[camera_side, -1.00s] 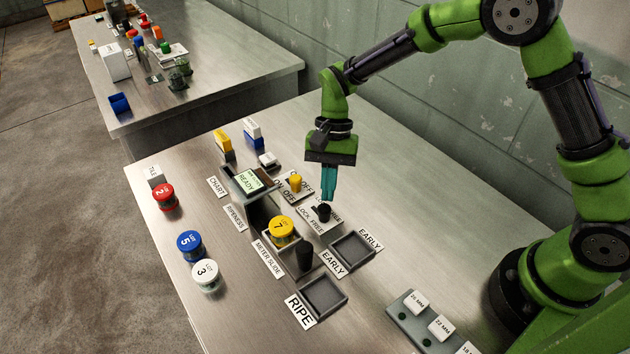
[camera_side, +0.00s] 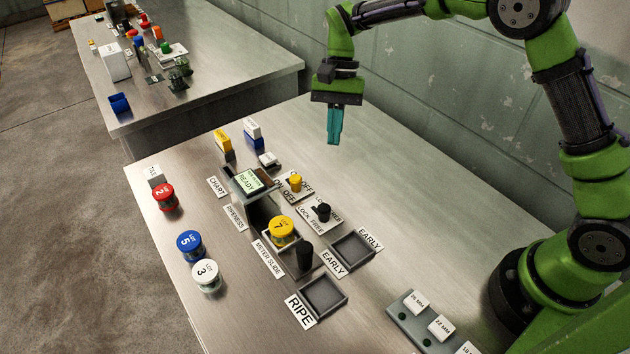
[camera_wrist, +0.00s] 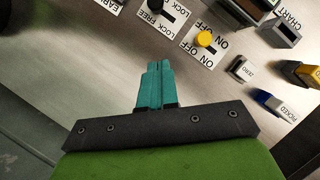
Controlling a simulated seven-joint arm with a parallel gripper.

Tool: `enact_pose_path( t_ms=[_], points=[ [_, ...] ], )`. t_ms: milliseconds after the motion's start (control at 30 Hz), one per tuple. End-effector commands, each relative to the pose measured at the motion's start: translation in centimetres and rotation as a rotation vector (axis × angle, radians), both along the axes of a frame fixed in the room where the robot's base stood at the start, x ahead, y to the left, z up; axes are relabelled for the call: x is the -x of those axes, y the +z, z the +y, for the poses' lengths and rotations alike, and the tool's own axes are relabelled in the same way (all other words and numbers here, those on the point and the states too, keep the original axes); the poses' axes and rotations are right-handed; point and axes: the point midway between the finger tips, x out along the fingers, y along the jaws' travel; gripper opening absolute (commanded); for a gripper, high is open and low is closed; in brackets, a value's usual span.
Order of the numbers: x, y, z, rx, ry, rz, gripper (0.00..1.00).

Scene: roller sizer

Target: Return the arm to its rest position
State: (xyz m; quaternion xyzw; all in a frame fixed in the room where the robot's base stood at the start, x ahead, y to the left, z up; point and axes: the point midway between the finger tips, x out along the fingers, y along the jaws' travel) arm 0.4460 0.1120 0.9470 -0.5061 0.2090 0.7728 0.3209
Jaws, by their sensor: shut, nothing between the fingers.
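My gripper (camera_side: 333,140) has teal fingers and hangs in the air above the back part of the steel table (camera_side: 420,210). Its fingers are shut together with nothing between them. It also shows in the wrist view (camera_wrist: 157,66), pointing toward the lock and on/off labels. My green arm reaches in from the right of the side view and bends above the table. No object touches the gripper.
Below stand the yellow on/off knob (camera_side: 295,181), the black lock knob (camera_side: 323,211), the display (camera_side: 248,181) and a yellow-lidded jar (camera_side: 282,228). Red (camera_side: 165,196), blue (camera_side: 190,244) and white (camera_side: 206,274) lidded jars stand at left. The table's right middle is clear.

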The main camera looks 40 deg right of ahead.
Motion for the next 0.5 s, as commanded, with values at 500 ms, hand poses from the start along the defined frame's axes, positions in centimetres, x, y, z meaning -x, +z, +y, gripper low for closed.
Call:
enact_pose_path(
  t_ms=[500],
  points=[
    [-0.38, 0.77, -0.33, 0.001, 0.012, -0.012, 0.0]
  ],
)
